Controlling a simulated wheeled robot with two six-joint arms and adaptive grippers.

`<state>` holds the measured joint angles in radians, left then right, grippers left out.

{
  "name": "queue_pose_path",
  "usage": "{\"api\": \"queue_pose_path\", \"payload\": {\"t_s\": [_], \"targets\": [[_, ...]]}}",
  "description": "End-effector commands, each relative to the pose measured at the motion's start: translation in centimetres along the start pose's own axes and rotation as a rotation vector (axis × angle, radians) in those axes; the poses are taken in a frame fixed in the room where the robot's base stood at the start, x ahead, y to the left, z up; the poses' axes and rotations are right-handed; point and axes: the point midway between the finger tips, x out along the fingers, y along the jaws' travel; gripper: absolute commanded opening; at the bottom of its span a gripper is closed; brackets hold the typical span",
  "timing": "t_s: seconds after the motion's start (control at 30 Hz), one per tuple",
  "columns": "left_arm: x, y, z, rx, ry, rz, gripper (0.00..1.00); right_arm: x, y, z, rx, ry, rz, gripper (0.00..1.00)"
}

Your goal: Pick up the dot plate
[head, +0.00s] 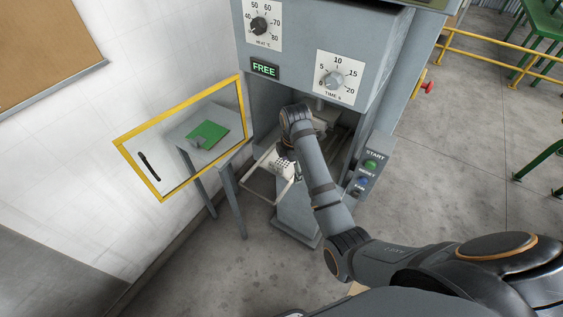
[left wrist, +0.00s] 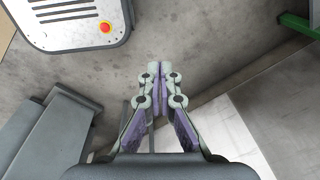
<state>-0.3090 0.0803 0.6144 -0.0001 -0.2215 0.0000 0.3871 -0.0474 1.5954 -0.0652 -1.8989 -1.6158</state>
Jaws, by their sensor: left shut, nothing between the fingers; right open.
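The dot plate (head: 284,167), a small white piece with rows of dark dots, is at the front of the grey machine's opening, by a pale tray frame (head: 263,187). My right gripper (head: 290,156) is at the plate's upper edge, pointing down and open. Its fingers are small and partly hidden by my wrist, so I cannot tell whether they touch the plate. My left gripper (left wrist: 159,72) shows in the left wrist view, shut and empty above the floor; it is not seen in the head view.
The machine's yellow-framed clear door (head: 153,107) stands open at the left. Behind it a small table (head: 187,125) holds a green mat (head: 213,131). The machine's sign (head: 265,70) reads FREE. A START panel (head: 369,172) is right of my right forearm.

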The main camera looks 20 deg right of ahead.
Motion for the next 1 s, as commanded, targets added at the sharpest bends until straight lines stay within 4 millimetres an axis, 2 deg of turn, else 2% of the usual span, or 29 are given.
{"api": "queue_pose_path", "payload": {"t_s": [0.03,0.2,0.33,0.43,0.57,0.77,0.83,1.0], "targets": [[0.0,0.0,-0.3,0.000,0.004,0.000,0.00,-1.0,1.3,-0.5,-0.078,0.006,-0.006,0.79],[0.0,0.0,-1.4,-0.001,0.020,0.000,0.00,-4.1,4.7,-1.9,-0.384,0.027,-0.044,0.79],[0.0,0.0,-1.6,-0.001,0.024,0.000,0.00,-6.2,6.3,-2.8,-0.566,0.040,-0.066,0.79],[0.0,0.0,-1.6,-0.001,0.024,0.000,0.00,-6.8,6.6,-3.0,-0.623,0.045,-0.075,0.79],[0.4,0.0,-1.4,-0.001,0.022,0.000,0.00,-6.3,6.6,-3.0,-0.629,0.046,-0.076,0.79],[3.5,0.2,-0.8,-0.001,0.017,0.000,0.00,-3.2,6.3,-3.0,-0.626,0.045,-0.075,0.79],[2.3,0.2,-0.8,-0.001,0.013,0.001,0.00,-2.9,6.2,-3.0,-0.626,0.046,-0.079,0.79],[2.1,0.2,-0.7,-0.001,0.012,0.001,0.00,-1.5,6.1,-3.1,-0.625,0.045,-0.074,0.79]]}}
